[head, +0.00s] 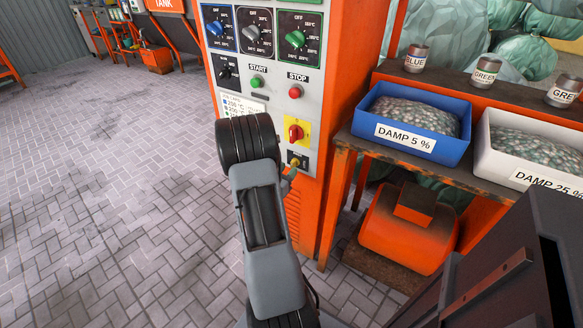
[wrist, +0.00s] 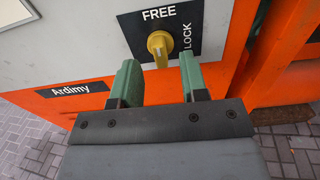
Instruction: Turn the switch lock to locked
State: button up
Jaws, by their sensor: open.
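The switch lock is a yellow knob (wrist: 159,46) on a black plate (wrist: 183,30). The plate reads FREE at the top and LOCK, turned sideways, at the right. The knob's grip looks roughly upright, in line with FREE rather than LOCK. In the head view the small yellow knob (head: 294,166) sits low on the machine's front, partly beside my arm. My gripper (wrist: 160,72) is open, with one green finger on each side below the knob. The knob is ahead of the gap between the fingertips and does not appear gripped. In the head view my arm hides most of the gripper.
Above the lock are a red switch on yellow (head: 296,132), a red STOP button (head: 295,92), a green START button (head: 257,82) and several dials. To the right, a bench (head: 343,140) carries a blue bin (head: 417,109) and a white bin (head: 527,150). The paved floor at left is clear.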

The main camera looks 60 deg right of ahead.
aim_at(292, 165)
jog(key=shift+d, duration=1.65)
jog(key=shift+r, duration=0.1)
grip_shut()
